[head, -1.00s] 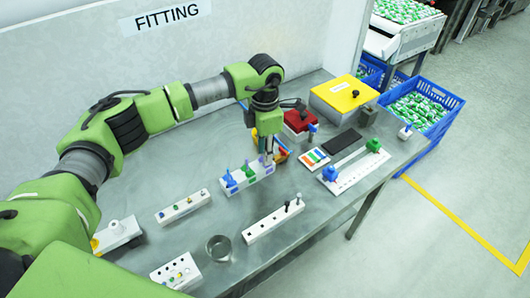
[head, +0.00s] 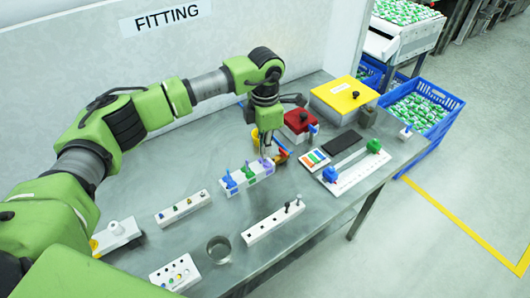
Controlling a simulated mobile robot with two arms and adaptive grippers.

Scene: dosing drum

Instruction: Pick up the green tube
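My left gripper (head: 267,153) points down over the table, just behind the right end of a white holder (head: 245,182). My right gripper is not in view.
A white scale (head: 348,173) with a blue and a green block lies to the right. Behind are a red box (head: 299,124) and a yellow-topped box (head: 343,94). White racks (head: 183,207) and a glass cup (head: 219,249) stand nearer. The table's middle front has free room.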

